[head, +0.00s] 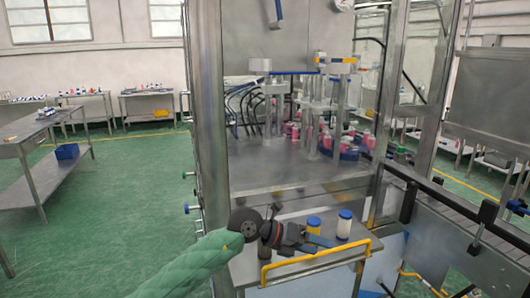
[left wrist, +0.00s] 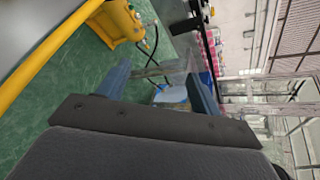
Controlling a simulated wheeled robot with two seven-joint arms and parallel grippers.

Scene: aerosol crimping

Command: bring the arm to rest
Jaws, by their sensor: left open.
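My left arm comes in from the lower left in a green sleeve. Its gripper (head: 318,243) is over the small steel shelf (head: 250,269) at the front of the crimping machine. In the left wrist view the two blue fingers (left wrist: 160,87) stand apart with nothing held between them. Whether the fingers touch either bottle cannot be told. My right gripper is in neither view.
A yellow rail (head: 315,258) runs along the shelf's front edge. The machine's steel post (head: 207,120) rises behind my arm, with the crimping station (head: 300,110) inside. A conveyor (head: 460,220) lies at right. Green floor (head: 120,220) is open at left, beside a steel table (head: 30,130).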

